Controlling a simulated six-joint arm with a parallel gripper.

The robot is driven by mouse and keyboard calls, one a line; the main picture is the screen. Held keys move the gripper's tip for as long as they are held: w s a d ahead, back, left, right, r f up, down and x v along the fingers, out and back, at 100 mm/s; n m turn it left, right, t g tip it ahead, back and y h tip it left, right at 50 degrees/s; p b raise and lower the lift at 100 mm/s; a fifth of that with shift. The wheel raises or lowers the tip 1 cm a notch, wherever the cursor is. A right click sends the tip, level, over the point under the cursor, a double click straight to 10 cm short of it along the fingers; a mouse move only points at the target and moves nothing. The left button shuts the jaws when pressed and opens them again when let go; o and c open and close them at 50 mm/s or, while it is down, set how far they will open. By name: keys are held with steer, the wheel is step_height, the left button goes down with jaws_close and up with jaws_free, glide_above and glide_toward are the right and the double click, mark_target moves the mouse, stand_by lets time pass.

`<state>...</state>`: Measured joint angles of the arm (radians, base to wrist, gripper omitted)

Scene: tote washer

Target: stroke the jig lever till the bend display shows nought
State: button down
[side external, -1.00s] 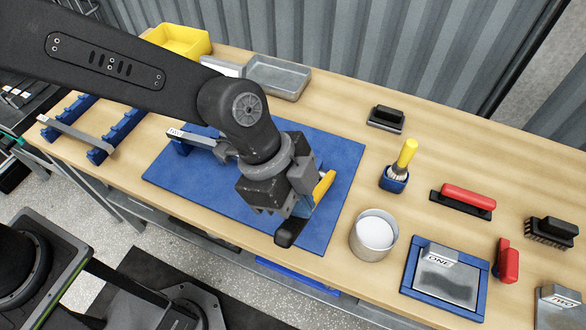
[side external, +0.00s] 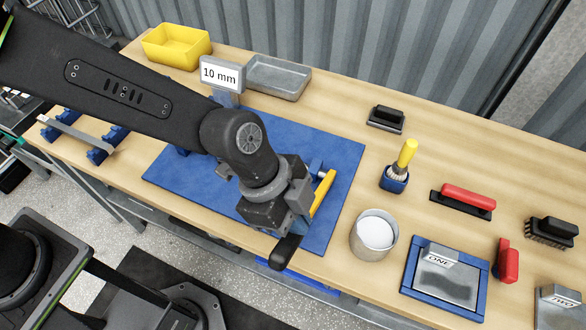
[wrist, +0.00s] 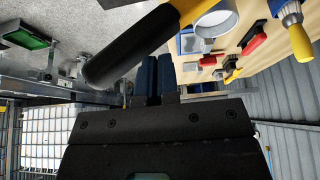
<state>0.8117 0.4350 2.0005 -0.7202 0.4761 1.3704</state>
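The bend display (side external: 220,76) stands at the back of the blue jig plate (side external: 335,150) and reads "10 mm". The jig lever has a yellow shaft (side external: 322,195) and a black grip (side external: 285,252), and slants down toward the table's front edge. My gripper (wrist: 157,75) has its blue fingers close together with nothing seen between them. In the wrist view the lever's black grip (wrist: 130,45) crosses just beyond the fingertips; I cannot tell whether they touch it. In the side view my wrist hides the fingertips and most of the jig's middle.
A white-filled pot (side external: 374,235) stands right of the plate, with a brush in a blue holder (side external: 397,168) behind it. Right of them are a blue-framed tray (side external: 408,275) and several brushes. A yellow bin (side external: 176,45) and grey tray (side external: 278,78) stand at the back.

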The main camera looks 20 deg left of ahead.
mark_target(292, 240)
steer(key=shift+s+f, duration=0.25)
steer(key=shift+f, duration=0.85)
steer(key=shift+s+f, duration=0.3)
steer(key=shift+f, duration=0.8)
steer(key=shift+s+f, duration=0.25)
steer(key=shift+f, duration=0.85)
step_height(292, 240, up, 2)
steer(key=shift+s+r, duration=0.15)
steer(key=shift+r, duration=5.4)
